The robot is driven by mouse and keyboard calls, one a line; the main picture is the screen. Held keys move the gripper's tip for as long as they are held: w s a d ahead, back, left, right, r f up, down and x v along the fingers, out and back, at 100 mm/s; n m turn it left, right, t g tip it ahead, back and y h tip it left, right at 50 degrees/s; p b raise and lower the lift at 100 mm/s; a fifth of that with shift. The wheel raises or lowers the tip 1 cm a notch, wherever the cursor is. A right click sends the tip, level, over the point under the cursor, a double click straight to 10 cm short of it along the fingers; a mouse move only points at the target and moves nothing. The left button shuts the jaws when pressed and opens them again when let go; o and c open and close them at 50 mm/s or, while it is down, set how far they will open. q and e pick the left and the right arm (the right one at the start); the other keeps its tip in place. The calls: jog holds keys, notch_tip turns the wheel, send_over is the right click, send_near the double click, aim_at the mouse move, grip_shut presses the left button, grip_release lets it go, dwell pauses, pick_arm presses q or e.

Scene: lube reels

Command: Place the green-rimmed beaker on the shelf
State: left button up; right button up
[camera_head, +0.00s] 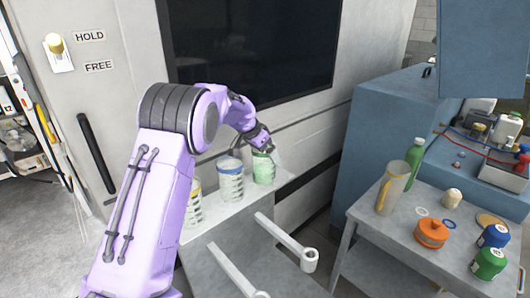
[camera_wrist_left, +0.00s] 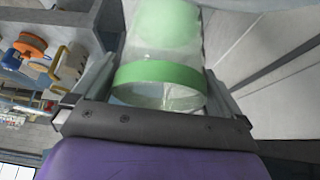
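The green-rimmed beaker (camera_head: 264,170) is at the right end of a row of beakers on the pale shelf (camera_head: 245,200). My left gripper (camera_head: 263,148) reaches down over its top. In the left wrist view the clear beaker's green rim (camera_wrist_left: 158,74) faces me, and the two fingers of my gripper (camera_wrist_left: 163,82) lie against its opposite sides, so the gripper looks shut on it. Whether its base rests fully on the shelf is hard to tell. My right gripper is not in view.
A blue-rimmed beaker (camera_head: 230,180) and a yellow-rimmed beaker (camera_head: 194,204) stand to the left on the shelf. White handles (camera_head: 290,245) stick out in front. A grey table (camera_head: 385,228) at right holds a tall jug (camera_head: 393,188), bottles and an orange reel (camera_head: 431,234).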

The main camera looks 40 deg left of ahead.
pick_arm(q)
jog(key=b+v, duration=0.1)
jog(key=v, duration=1.1)
